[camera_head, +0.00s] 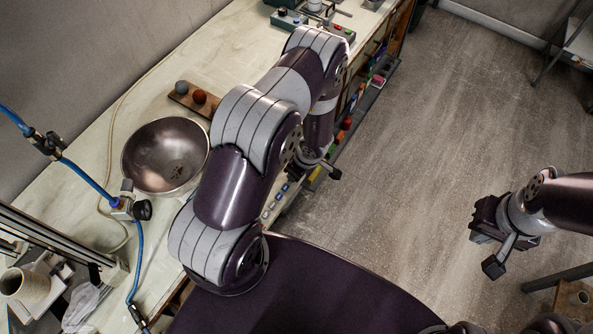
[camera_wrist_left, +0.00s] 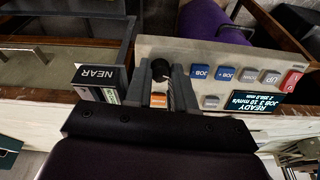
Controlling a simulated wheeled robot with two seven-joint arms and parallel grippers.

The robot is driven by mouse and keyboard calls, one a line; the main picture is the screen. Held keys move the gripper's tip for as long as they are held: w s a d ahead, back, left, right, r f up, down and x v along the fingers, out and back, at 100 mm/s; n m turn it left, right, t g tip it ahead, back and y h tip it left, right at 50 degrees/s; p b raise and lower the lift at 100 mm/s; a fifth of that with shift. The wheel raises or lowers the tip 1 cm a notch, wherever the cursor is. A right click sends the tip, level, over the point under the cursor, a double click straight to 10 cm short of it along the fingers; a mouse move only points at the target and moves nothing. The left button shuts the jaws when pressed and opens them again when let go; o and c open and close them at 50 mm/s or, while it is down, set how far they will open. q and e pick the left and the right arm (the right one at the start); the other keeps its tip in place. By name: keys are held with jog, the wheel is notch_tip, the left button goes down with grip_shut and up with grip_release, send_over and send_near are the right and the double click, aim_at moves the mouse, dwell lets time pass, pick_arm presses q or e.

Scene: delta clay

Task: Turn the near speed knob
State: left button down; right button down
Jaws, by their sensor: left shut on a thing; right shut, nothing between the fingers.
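The near speed knob (camera_wrist_left: 160,68) is a small black knob on a pale control panel (camera_wrist_left: 215,55) in the left wrist view. My left gripper (camera_wrist_left: 162,82) has its two grey fingers on either side of the knob and is shut on it. A dark sign reading "NEAR" (camera_wrist_left: 98,76) stands left of the fingers. In the head view my left arm hides most of its gripper and the knob beside the bench's front edge. My right gripper (camera_head: 486,220) is shut and empty, over the floor at the right.
Blue, grey and red buttons (camera_wrist_left: 225,74) and a lit display (camera_wrist_left: 256,108) lie right of the knob. On the bench (camera_head: 105,150) are a metal bowl (camera_head: 166,155) and a wooden strip with balls (camera_head: 190,98). Blue hoses (camera_head: 85,178) run at the left. The floor (camera_head: 400,170) is clear.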

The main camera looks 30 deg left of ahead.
pick_arm(q)
jog(key=shift+n, duration=0.6)
jog(key=c, duration=1)
grip_release()
jog(key=shift+o, duration=0.2)
jog(key=p+v, duration=0.3)
jog(key=v, duration=0.9)
jog(key=shift+r, duration=0.35)
jog(key=shift+s+d, duration=0.1)
jog(key=shift+d, duration=0.05)
